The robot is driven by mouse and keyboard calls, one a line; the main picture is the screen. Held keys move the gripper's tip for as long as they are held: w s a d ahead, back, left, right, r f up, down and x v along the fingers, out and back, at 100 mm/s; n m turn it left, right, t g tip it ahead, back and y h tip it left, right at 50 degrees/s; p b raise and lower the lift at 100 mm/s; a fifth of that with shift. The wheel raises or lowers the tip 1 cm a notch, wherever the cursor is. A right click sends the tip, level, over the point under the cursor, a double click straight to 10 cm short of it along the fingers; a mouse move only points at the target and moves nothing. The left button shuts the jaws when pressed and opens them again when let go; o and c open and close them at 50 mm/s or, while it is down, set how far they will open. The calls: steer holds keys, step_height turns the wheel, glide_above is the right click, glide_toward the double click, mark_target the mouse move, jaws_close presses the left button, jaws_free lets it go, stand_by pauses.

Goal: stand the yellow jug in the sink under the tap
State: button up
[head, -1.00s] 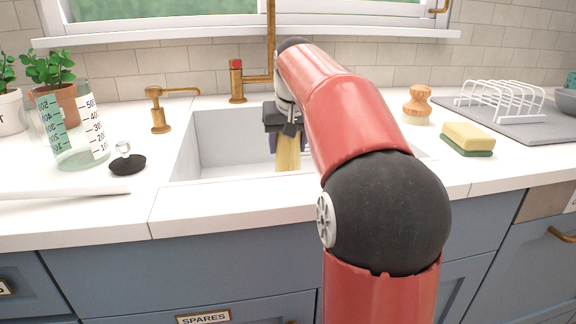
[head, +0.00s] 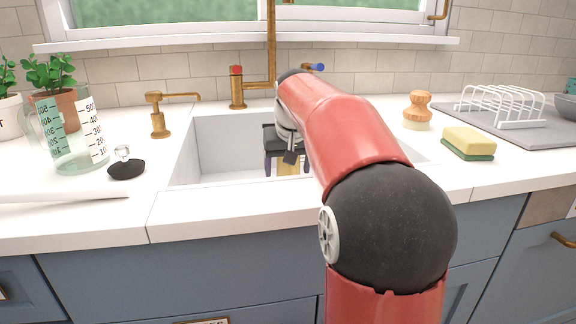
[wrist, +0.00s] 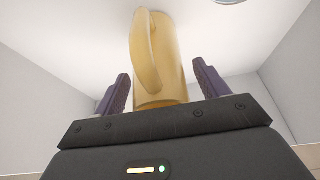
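The yellow jug (head: 289,166) is inside the white sink (head: 222,140), low behind its front edge; its bottom is hidden in the head view. My gripper (wrist: 163,92) is open, with a gap on each side of the jug. In the head view my gripper (head: 288,162) points down into the sink. The brass tap (head: 271,45) rises behind the sink; its spout runs out of the top of the picture, so I cannot tell whether the jug is right under it.
A brass soap dispenser (head: 159,115), a black plug (head: 126,167) and a glass measuring jug (head: 72,145) stand left of the sink. A sponge (head: 468,140), a wooden brush (head: 417,109) and a white rack (head: 503,103) are on the right. The front counter is mostly clear.

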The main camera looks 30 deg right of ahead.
steer(key=shift+r, duration=0.35)
steer(key=p+v, duration=0.1)
steer(key=v, duration=0.9)
steer(key=shift+s+a+r+p, duration=0.1)
steer(key=shift+s+r+p, duration=0.05)
steer(key=shift+r+p, duration=0.15)
steer(key=shift+s+r, duration=0.25)
steer(key=shift+r, duration=0.2)
